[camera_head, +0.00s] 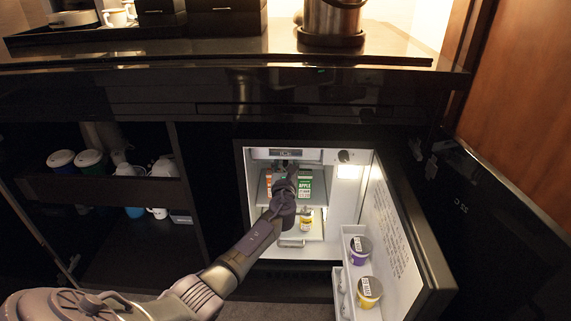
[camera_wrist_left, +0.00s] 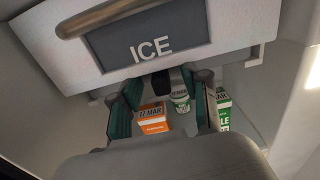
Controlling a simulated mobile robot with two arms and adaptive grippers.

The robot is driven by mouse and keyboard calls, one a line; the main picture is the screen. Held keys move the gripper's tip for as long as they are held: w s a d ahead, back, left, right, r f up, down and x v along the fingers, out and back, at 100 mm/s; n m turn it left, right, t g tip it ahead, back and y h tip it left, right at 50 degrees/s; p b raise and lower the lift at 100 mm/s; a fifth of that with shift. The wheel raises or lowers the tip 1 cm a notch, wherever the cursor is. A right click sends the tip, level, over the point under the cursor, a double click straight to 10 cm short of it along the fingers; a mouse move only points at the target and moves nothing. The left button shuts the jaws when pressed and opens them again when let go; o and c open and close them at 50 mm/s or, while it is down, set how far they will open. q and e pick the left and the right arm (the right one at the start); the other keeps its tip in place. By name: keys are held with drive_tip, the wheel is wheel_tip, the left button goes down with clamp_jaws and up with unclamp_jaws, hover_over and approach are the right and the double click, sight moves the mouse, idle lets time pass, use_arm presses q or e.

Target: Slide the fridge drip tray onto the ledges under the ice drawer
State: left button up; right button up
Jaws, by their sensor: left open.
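The white ice drawer (camera_wrist_left: 152,46), marked ICE, fills the top of the left wrist view and shows at the top of the open fridge (camera_head: 284,154). A small ledge end (camera_wrist_left: 256,57) hangs under its right side. My left gripper (camera_wrist_left: 165,88) is open below the drawer front, with no tray between its fingers. In the head view it is largely hidden by my arm. A pale tray-like piece with a handle (camera_head: 291,243) lies low in the fridge; I cannot tell whether it is the drip tray. My right gripper is not in view.
An orange box (camera_wrist_left: 152,117), a green-white cup (camera_wrist_left: 180,102) and a green carton (camera_wrist_left: 223,108) stand behind my fingers. A yellow-labelled jar (camera_head: 306,222) stands lower down. The open fridge door (camera_head: 394,235) holds two tubs at right.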

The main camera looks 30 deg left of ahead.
use_arm(q)
drive_tip(key=v, duration=1.2)
